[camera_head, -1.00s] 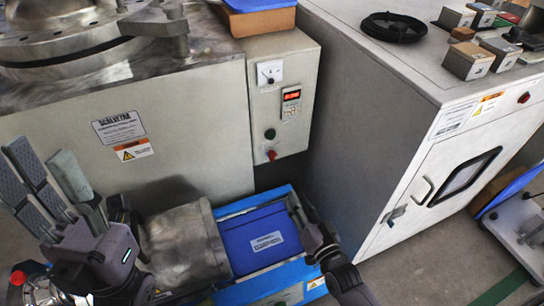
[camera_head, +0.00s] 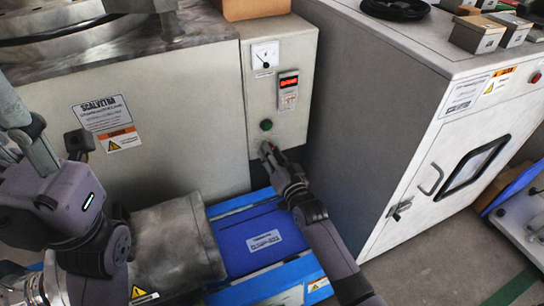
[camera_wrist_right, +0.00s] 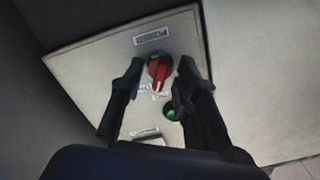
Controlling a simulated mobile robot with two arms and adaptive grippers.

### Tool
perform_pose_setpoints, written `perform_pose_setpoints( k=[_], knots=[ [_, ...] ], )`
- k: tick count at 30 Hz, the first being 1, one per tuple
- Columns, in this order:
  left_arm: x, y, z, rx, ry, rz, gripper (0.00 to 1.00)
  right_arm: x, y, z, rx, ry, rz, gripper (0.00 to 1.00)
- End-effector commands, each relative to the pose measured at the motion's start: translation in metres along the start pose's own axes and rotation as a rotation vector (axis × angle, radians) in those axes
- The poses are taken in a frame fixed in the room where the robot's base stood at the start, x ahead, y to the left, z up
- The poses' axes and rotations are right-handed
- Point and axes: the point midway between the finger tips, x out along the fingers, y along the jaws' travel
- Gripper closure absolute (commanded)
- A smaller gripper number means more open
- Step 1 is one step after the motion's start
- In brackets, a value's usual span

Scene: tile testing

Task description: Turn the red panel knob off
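The red panel knob (camera_wrist_right: 159,68) sits on a pale control panel in the right wrist view, with its red handle pointing downward in that picture. My right gripper (camera_wrist_right: 161,67) is open there, with one finger on each side of the knob and visible gaps between. In the head view my right gripper (camera_head: 267,150) is at the lower part of the control panel (camera_head: 262,95) and covers the knob. My left gripper (camera_head: 22,125) is at the left edge of the head view, partly cut off, and its opening cannot be told.
A green button (camera_head: 266,125) is just above my right gripper; it also shows in the wrist view (camera_wrist_right: 170,113). A meter (camera_head: 265,55) and a red display (camera_head: 288,82) are higher. A blue box (camera_head: 250,240) lies below. A white cabinet (camera_head: 400,130) stands to the right.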

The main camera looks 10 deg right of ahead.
Motion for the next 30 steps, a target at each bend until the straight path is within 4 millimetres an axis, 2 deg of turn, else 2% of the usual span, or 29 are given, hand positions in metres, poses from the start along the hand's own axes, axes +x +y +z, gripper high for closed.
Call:
perform_pose_setpoints(
  k=[8, 21, 30],
  knots=[
    [0.0009, 0.0001, -0.0003, 0.000, 0.002, 0.001, 0.60, 0.0008, -0.0001, -0.0001, 0.000, 0.000, 0.000, 0.72],
    [0.0010, 0.0003, -0.0006, 0.000, 0.003, 0.001, 0.60, 0.0007, 0.0000, 0.0001, 0.000, -0.001, 0.000, 1.00],
    [0.0010, 0.0002, -0.0007, -0.001, 0.003, 0.001, 0.60, 0.0006, 0.0001, 0.0000, 0.000, -0.001, 0.001, 1.00]
  ],
)
